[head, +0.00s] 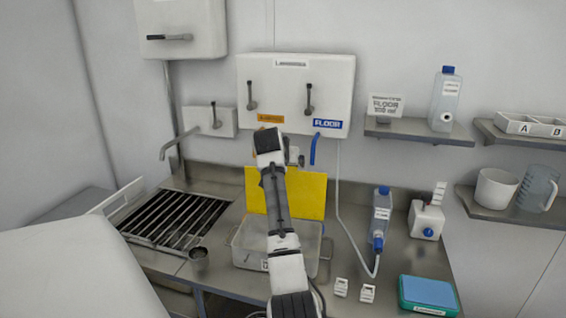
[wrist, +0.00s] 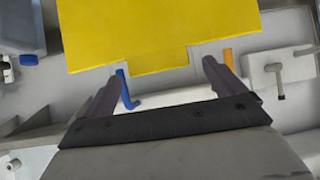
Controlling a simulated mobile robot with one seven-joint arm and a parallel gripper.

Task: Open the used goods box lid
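The used goods box (head: 246,258) is a clear, pale container on the steel counter, partly hidden behind my arm. Its yellow lid (head: 312,196) stands upright at the back of the box, raised off the opening. The lid also fills the top middle of the wrist view (wrist: 160,30), with a tab on its edge between my fingertips in the picture. My gripper (wrist: 165,75) is open, its two dark fingers wide apart with nothing held. I cannot tell whether a finger touches the lid. In the head view my arm hides most of the gripper.
A wall dispenser (head: 340,85) with a blue spout (head: 314,149) is behind the lid. A sink grate (head: 172,220) and a small metal cup (head: 199,256) are left. A blue-capped bottle (head: 380,215), white dispenser (head: 426,219) and blue-green box (head: 428,294) are right.

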